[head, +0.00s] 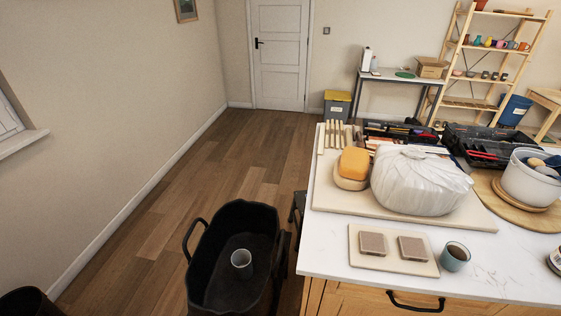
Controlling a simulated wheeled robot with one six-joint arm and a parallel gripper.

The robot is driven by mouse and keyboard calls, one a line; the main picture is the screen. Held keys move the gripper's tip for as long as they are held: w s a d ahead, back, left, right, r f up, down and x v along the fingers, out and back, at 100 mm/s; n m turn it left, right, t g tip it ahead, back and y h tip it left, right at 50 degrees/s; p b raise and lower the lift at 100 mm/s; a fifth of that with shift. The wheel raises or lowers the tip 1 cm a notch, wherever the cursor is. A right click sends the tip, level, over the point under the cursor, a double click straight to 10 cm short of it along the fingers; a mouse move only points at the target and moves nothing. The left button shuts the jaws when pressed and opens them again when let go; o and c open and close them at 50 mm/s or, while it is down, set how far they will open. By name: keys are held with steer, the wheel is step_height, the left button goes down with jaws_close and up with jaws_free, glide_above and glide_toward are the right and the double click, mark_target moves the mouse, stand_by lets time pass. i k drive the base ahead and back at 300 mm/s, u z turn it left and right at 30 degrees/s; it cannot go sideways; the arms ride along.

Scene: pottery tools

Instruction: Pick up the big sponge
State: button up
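An orange-yellow rounded block (354,161) that looks like the big sponge sits near the left edge of the white-topped counter. It rests on a pale tan rounded piece (350,183), whose nature I cannot tell. A large lump wrapped in white plastic (420,182) stands close on its right, on the same pale board (340,199). Several blue and tan pieces (541,165) lie in a white tub at the right; I cannot tell whether any is a sponge. My gripper is not in view.
Wooden sticks (335,134) and black tool trays (400,132) lie behind the block. Two brown square tiles (373,243) and a cup (455,256) are in front. A black handled tub (234,268) stands left of the counter (500,270).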

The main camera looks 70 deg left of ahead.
mark_target(354, 164)
steer(key=u, duration=2.1)
steer(key=i, duration=1)
